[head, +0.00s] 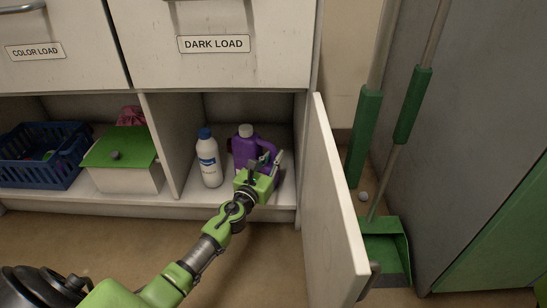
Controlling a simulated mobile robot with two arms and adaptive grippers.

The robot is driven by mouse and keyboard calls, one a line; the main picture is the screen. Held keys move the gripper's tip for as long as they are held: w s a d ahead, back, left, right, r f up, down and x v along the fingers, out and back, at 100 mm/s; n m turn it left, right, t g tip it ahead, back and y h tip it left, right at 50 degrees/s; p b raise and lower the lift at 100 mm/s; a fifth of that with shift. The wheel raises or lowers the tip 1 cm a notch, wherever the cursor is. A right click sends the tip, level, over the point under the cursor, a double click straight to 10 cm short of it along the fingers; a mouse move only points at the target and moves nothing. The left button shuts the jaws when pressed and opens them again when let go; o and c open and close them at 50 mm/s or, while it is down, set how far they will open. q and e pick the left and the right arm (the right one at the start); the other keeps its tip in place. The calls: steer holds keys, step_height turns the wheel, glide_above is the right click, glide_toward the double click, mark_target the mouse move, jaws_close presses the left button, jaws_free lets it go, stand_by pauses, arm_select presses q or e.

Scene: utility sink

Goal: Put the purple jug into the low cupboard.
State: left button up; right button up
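The purple jug (241,150) with a pale cap stands upright on the floor of the low cupboard's right compartment (286,206). My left gripper (270,160) reaches into this compartment from the front, right at the jug's right side. Its fingers look spread apart and overlap the jug's handle side in the picture. The fingers hide part of the jug, so I cannot tell whether they touch it. My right gripper is not in view.
A white bottle with a blue cap (208,160) stands just left of the jug. The cupboard door (337,220) is open on the right. A green-lidded box (122,178) and blue basket (38,165) fill the left compartment. A green dustpan (384,250) stands beyond the door.

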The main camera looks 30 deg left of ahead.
arm_select(q)
steer(key=o, duration=0.4)
steer(key=shift+o, duration=0.2)
steer(key=shift+r, duration=0.1)
steer(key=shift+s, duration=0.15)
steer(key=s, duration=1.1)
steer(key=shift+s+d+p, duration=0.3)
steer(key=shift+s+p, duration=0.05)
steer(key=shift+p, duration=0.1)
